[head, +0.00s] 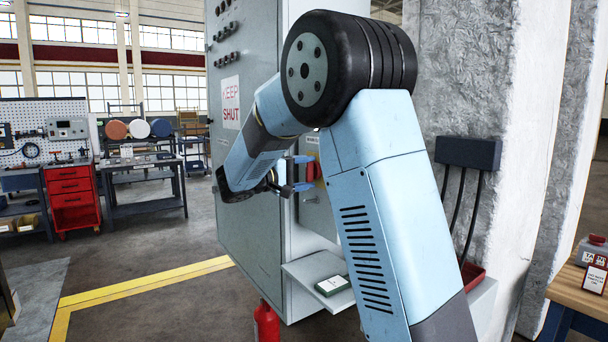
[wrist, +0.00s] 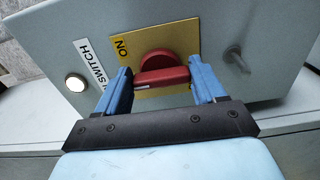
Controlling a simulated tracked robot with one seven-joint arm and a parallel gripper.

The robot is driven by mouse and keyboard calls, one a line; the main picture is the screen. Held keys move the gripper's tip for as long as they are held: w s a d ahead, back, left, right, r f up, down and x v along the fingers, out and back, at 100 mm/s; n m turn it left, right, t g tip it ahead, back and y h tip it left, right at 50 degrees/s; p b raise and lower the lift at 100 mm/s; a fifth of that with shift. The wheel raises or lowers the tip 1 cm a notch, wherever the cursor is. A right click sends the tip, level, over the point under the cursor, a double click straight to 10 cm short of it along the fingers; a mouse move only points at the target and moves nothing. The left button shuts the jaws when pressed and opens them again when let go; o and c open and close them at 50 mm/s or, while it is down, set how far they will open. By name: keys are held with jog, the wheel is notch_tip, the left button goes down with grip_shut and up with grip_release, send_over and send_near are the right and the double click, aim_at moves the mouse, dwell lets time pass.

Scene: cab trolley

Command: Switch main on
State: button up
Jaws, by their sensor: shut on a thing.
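The main switch is a red rotary handle (wrist: 162,76) on a yellow plate (wrist: 178,38) set in a grey box. In the wrist view its bar lies roughly across the picture. The word ON is at the plate's upper left; another mark at the lower right is mostly hidden by a finger. My gripper (wrist: 160,84) has its blue fingers shut on the handle, one at each end of the bar. In the head view my gripper (head: 302,173) is at the red handle (head: 312,171), partly hidden by my arm.
A round pale lamp (wrist: 75,83) and a SWITCH label (wrist: 95,62) are left of the plate; a metal stub (wrist: 236,58) projects at right. A shelf with a small box (head: 332,285) is below, and a red extinguisher (head: 266,325).

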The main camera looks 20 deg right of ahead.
jog(key=shift+f, duration=0.25)
jog(key=o, duration=1)
jog(key=shift+r, duration=0.1)
jog(key=shift+o, duration=0.2)
jog(key=shift+a, duration=0.15)
jog(key=v, duration=1.3)
jog(key=shift+a, duration=0.25)
jog(key=shift+s, duration=0.1)
